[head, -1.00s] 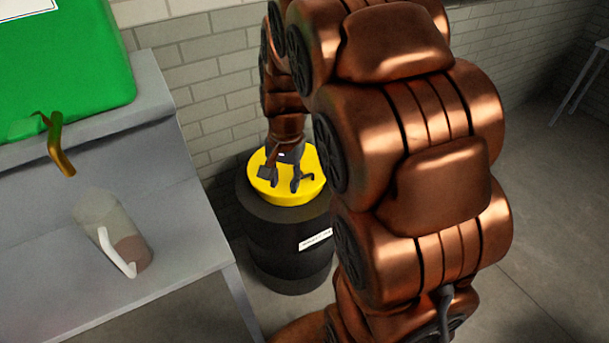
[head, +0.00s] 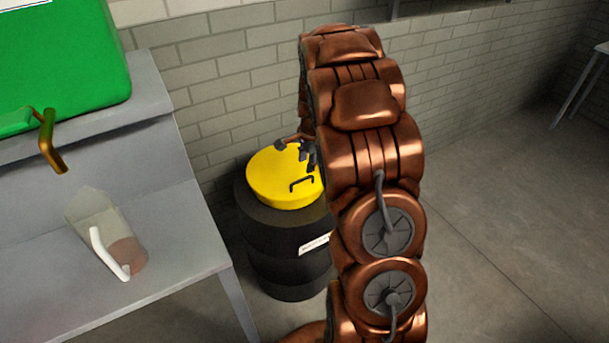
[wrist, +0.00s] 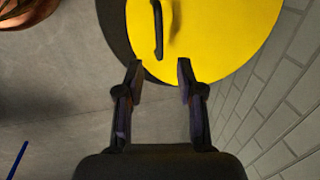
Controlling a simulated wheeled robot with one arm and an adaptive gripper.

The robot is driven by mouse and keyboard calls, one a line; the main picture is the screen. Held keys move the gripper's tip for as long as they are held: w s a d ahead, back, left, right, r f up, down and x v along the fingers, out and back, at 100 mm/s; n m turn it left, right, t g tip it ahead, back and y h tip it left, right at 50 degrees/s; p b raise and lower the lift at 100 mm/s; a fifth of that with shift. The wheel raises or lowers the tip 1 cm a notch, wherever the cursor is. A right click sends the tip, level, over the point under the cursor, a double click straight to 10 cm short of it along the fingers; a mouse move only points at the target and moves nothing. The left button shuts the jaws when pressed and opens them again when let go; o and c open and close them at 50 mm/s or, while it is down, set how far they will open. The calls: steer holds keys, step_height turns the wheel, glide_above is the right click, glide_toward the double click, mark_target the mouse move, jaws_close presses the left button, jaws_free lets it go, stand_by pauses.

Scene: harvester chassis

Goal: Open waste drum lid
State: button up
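The black waste drum (head: 285,250) stands on the floor by the brick wall, right of the bench. Its yellow lid (head: 270,185) lies on top and looks closed, with a dark handle (head: 302,183) on it. In the wrist view the lid (wrist: 225,40) fills the top, with its handle (wrist: 158,28) at the upper middle. My gripper (wrist: 160,75) is open and empty, its fingertips at the lid's edge in that view, apart from the handle. In the head view my arm partly hides the gripper (head: 308,157) at the lid's far right side.
A grey bench (head: 180,230) on the left holds a clear jug (head: 110,235) with brownish contents and a white handle. A green container (head: 60,70) with a brass tap (head: 52,145) stands on its raised shelf. The brick wall is close behind the drum; open floor lies right.

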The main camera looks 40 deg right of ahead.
mark_target(304, 178)
steer(key=shift+w+f+p, duration=0.2)
steer(key=shift+f, duration=0.95)
steer(key=shift+w+f+p, duration=0.15)
steer(key=shift+w+f, duration=0.1)
steer(key=shift+f, duration=0.95)
steer(key=shift+w+f+p, duration=0.2)
steer(key=shift+f, duration=0.95)
jaws_close()
